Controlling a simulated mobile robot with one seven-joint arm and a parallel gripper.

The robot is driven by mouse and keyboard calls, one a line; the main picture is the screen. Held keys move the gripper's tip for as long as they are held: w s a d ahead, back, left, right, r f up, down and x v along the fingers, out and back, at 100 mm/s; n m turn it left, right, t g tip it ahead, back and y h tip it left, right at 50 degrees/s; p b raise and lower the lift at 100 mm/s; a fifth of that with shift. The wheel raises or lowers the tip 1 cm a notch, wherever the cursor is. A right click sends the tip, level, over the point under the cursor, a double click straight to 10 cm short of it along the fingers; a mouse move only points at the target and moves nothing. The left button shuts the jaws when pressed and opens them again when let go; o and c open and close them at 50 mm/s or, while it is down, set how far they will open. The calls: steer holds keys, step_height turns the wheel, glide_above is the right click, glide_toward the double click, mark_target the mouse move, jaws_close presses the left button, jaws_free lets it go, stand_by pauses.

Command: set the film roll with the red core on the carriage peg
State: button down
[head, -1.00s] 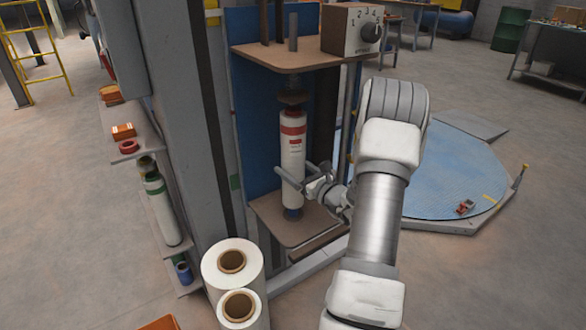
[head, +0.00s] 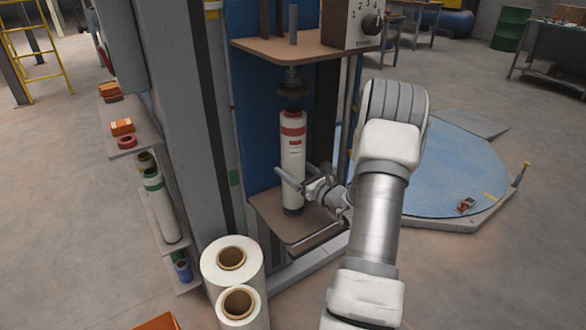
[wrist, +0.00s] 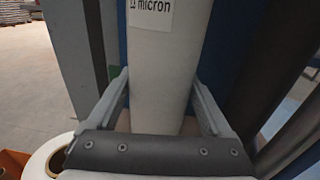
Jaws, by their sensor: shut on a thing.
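The film roll (head: 292,160) is white with a red band and label, and its core top looks dark red. It stands upright in the frame, low over the lower carriage plate (head: 268,212). My gripper (head: 296,186) is shut around its lower half. In the wrist view the roll (wrist: 160,75) with a "micron" label shows between my two fingers (wrist: 160,92). The peg is hidden under the roll's foot; I cannot tell whether the roll rests on the plate. A dark round holder (head: 292,91) hangs above the roll, with a gap between.
Two white rolls with brown cores (head: 232,258) stand at the front left. A grey post (head: 185,130) is left of the roll. Shelves (head: 150,195) beside it hold several items. A dial box (head: 355,22) sits above right. A blue turntable (head: 440,180) is behind my arm.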

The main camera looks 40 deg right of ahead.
steer(key=shift+f+b, duration=0.65)
steer(key=shift+f, duration=0.2)
jaws_free()
steer(key=shift+f, duration=0.15)
steer(key=s+p, duration=0.3)
steer(key=s, duration=1.4)
steer(key=shift+s+d+p, duration=0.2)
steer(key=shift+p, duration=0.1)
